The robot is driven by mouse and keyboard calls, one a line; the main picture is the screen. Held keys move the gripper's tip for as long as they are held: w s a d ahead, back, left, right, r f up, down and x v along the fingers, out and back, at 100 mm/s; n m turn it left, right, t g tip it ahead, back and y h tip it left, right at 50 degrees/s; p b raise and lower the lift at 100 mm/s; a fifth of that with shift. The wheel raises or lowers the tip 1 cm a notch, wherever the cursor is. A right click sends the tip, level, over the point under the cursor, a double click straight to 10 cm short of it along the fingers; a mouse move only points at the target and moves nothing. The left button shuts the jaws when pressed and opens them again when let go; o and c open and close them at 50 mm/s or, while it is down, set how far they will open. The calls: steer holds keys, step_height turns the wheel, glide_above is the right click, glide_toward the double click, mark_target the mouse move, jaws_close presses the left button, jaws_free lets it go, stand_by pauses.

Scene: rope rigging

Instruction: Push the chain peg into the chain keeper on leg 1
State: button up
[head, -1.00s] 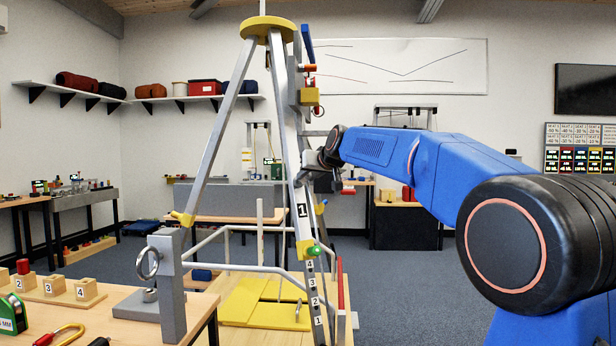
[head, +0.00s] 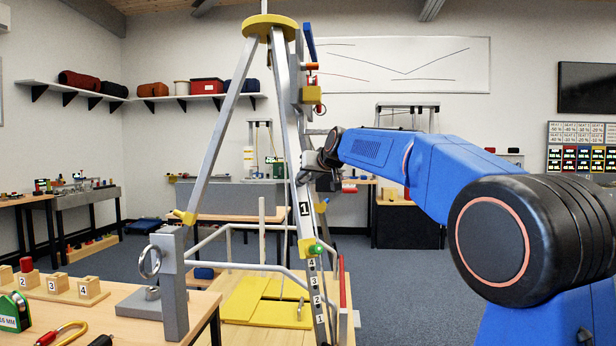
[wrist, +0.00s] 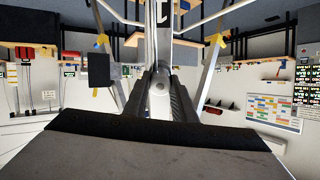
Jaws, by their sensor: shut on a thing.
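Leg 1 (head: 304,209) of the grey tripod bears a black "1" label and slopes down to a strip of numbered marks. It also shows behind my gripper in the wrist view (wrist: 163,14). My gripper (head: 305,175) is beside the leg, above the label. In the wrist view its two dark fingers (wrist: 161,95) are shut on a grey, round-ended piece (wrist: 160,82); I cannot tell whether this is the chain peg. A yellow collar with a green ball (head: 315,249) sits lower on leg 1. I cannot pick out the chain keeper or the chain.
The yellow tripod head (head: 268,24) is above, with a yellow block (head: 311,95) on the leg's right side. A grey post with a ring (head: 171,285) stands on the near bench at left. Open floor (head: 400,290) lies right of the tripod, partly behind my arm.

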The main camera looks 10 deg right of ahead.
steer(key=o, duration=1.2)
steer(key=shift+c, duration=0.2)
steer(key=shift+s, duration=0.1)
steer(key=v, duration=1.7)
steer(key=shift+d, duration=0.1)
steer(key=s+d+f+g+h, duration=0.1)
steer(key=s+f+g, duration=0.3)
steer(key=s+f, duration=1.7)
steer(key=s+d+f+g+h, duration=0.1)
steer(key=s+d+f+g, duration=0.2)
steer(key=s+f, duration=1.9)
step_height(320, 180, down, 3)
steer(key=shift+s+f+m+g+h, duration=0.2)
steer(key=shift+m+g+h, duration=0.15)
steer(key=shift+g, duration=0.45)
